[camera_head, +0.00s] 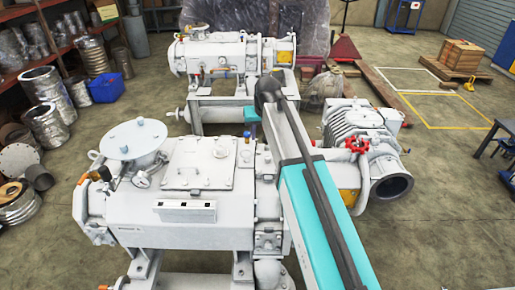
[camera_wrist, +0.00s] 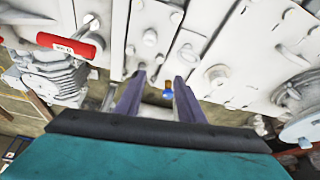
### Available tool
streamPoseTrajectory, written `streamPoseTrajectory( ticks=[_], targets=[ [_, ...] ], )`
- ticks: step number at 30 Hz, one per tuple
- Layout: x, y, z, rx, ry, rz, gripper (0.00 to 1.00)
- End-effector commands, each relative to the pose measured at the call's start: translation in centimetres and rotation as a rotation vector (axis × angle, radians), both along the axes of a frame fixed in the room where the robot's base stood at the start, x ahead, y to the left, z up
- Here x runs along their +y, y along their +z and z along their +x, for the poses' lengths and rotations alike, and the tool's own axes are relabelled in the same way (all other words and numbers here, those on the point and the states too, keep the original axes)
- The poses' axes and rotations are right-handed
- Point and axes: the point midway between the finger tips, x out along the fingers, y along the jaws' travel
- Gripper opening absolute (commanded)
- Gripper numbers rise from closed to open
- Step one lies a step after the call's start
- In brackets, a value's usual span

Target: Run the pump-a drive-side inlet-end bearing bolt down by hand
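The near white pump (camera_head: 140,215) fills the lower left of the head view. The wrist view shows its white housing (camera_wrist: 250,55) close up, at a slant. My gripper (camera_wrist: 159,79) is open, with two dark fingers spread and nothing held between them. Its tips point at the housing's lower edge. Several bolt heads show on the housing, including one just beyond the left fingertip (camera_wrist: 141,67) and a larger round one to the right (camera_wrist: 216,75). I cannot tell which is the named bolt. In the head view my arm hides the gripper.
A small blue-and-brass fitting (camera_wrist: 167,92) shows between the fingers. A red-handled part (camera_wrist: 70,45) is at upper left. A second white pump (camera_head: 225,62) stands behind. A ribbed motor (camera_head: 358,130) with a red handwheel (camera_head: 357,140) is right of my arm.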

Motion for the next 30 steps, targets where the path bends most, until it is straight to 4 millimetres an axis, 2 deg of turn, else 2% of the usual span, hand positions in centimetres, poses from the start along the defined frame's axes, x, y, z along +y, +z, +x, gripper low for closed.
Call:
streamPoseTrajectory(
  ticks=[30],
  targets=[
    [0.9,-9.6,3.9,0.002,0.002,0.000,0.35]
  ],
)
